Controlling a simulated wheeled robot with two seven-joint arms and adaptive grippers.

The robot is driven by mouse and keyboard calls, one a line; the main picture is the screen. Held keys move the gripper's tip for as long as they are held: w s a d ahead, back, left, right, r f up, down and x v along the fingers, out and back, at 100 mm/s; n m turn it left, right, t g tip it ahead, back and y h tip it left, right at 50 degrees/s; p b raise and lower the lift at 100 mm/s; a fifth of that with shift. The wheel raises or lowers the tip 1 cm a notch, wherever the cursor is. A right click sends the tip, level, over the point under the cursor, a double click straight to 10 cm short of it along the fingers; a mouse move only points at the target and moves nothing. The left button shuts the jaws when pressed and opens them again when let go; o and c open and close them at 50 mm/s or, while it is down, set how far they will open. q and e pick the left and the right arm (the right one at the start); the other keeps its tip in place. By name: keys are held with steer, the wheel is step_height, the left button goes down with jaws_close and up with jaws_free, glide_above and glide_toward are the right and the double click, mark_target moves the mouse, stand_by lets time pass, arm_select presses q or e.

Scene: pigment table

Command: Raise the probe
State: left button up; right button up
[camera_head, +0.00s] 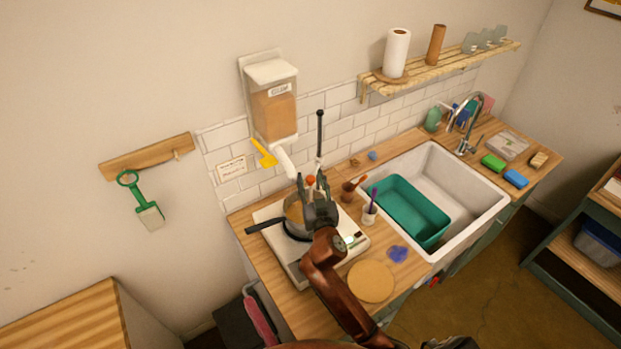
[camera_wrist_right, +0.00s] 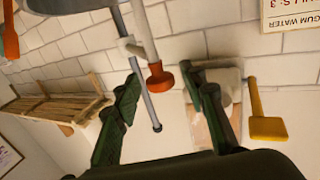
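I take the probe to be the pale rod with an orange-red knob (camera_wrist_right: 161,78) in the right wrist view; the knob (camera_head: 311,181) also shows in the head view. A thin upright post (camera_head: 320,135) with a dark top stands close by it, and a small white clip (camera_wrist_right: 131,47) sits by post and rod. My right gripper (camera_head: 311,184) is over the pot (camera_head: 294,213), its fingers apart. In the right wrist view the knob shows between the open fingers (camera_wrist_right: 168,105); contact is not visible. The pot's contents are partly hidden by the gripper. My left gripper is not in view.
A dispenser (camera_head: 273,112) with a yellow lever (camera_head: 263,153) hangs on the wall behind the pot. Brown jar (camera_head: 348,192) and white cup (camera_head: 369,214) with tools stand right of the gripper. Farther right is a sink (camera_head: 452,180) with a green tub (camera_head: 405,208).

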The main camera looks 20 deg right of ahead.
steer(key=shift+w, duration=0.25)
steer(key=c, duration=0.7)
jaws_close()
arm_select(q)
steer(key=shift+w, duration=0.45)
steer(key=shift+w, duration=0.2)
